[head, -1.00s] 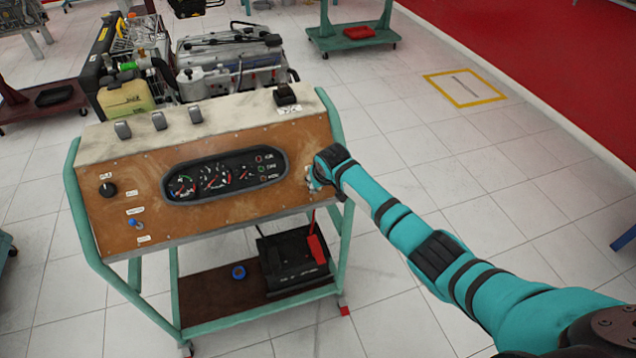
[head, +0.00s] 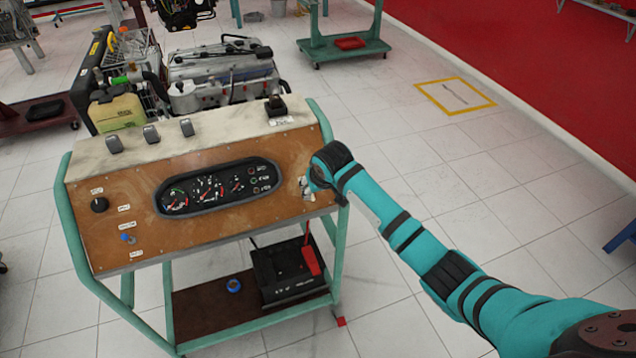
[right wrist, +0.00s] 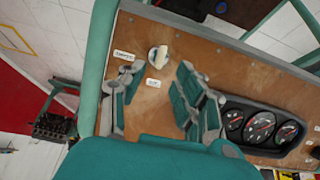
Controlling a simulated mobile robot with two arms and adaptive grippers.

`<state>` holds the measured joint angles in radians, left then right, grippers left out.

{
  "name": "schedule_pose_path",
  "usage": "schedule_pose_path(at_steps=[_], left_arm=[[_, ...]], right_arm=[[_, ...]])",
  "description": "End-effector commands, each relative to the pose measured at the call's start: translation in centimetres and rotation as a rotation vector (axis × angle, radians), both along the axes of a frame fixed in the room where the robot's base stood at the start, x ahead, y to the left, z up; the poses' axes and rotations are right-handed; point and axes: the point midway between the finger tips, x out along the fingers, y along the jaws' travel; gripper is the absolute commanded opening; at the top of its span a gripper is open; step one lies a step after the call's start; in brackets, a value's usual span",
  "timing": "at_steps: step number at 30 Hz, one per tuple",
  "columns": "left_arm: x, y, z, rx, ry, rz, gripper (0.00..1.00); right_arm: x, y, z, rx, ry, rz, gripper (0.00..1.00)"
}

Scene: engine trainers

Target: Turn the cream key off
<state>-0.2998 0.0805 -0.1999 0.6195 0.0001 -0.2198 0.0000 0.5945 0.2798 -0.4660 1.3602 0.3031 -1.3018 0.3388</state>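The cream key (right wrist: 158,55) sits in a round switch on the brown control panel (right wrist: 190,25), between two white labels, in the right wrist view. My right gripper (right wrist: 153,92) is open, with its grey and teal fingers spread wide. In that picture the key lies above the gap between the fingers, and nothing is between them. Whether a finger touches the panel is unclear. My left gripper is out of view.
The gauge cluster (head: 219,188) lies left of my right gripper. A black knob (head: 99,204) and a blue toggle (head: 125,238) are at the panel's left. A battery (head: 285,270) stands on the lower shelf. The tiled floor to the right is open.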

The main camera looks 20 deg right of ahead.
Motion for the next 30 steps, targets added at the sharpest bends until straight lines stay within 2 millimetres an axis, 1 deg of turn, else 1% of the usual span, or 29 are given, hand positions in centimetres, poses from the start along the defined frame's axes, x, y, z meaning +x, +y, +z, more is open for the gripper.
schedule_pose_path(at_steps=[1,6,9,12,26,28,29,30], left_arm=[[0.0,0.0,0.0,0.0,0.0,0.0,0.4],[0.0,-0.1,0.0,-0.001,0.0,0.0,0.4],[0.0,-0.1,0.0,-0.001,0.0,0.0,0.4],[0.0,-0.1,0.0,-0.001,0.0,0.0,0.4],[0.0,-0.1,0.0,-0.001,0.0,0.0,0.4],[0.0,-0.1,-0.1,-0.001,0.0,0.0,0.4],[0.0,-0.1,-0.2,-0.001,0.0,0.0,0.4],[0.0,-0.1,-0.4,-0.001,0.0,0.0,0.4]], right_arm=[[-0.5,0.0,1.0,0.0,-0.003,0.0,0.33],[-1.8,-0.1,3.3,0.001,-0.003,-0.001,0.33],[-2.3,-0.1,4.0,-0.001,-0.001,0.0,0.33],[-2.5,-0.1,4.3,-0.001,0.0,-0.001,0.33],[-2.5,-0.1,4.2,0.001,0.0,-0.001,0.33],[-2.6,-0.1,3.5,0.001,0.007,-0.002,0.33],[-2.7,-0.2,2.8,0.002,0.011,-0.002,0.33],[-2.9,-0.3,1.5,0.004,0.019,-0.004,0.33]])
